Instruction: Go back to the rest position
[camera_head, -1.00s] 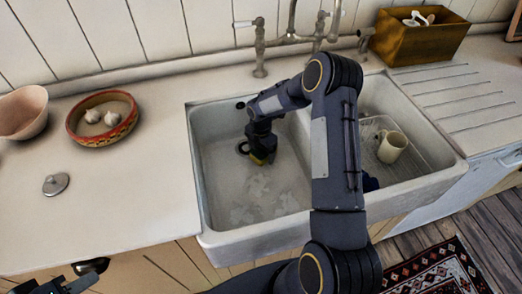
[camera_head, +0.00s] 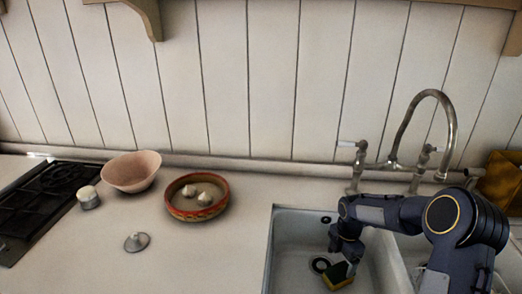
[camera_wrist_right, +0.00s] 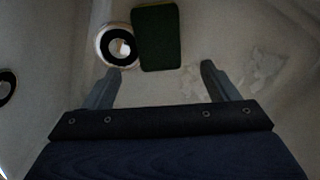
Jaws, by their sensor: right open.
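My right gripper (camera_head: 345,261) reaches down into the left basin of the white sink (camera_head: 268,262). In the right wrist view its two fingers (camera_wrist_right: 160,70) are spread apart with nothing between them. A green and yellow sponge (camera_head: 338,276) is by the fingertips in the head view. In the right wrist view the sponge's dark green face (camera_wrist_right: 158,37) lies just past the fingertips, beside the round drain (camera_wrist_right: 118,45). I cannot tell whether a finger touches the sponge. My left gripper is not in view.
The tap (camera_head: 440,100) rises behind the sink, near my right arm. On the counter left of the sink are a patterned bowl with garlic (camera_head: 181,211), a pink bowl (camera_head: 131,172), a metal lid (camera_head: 136,242), a small jar (camera_head: 89,198) and a black hob (camera_head: 40,205).

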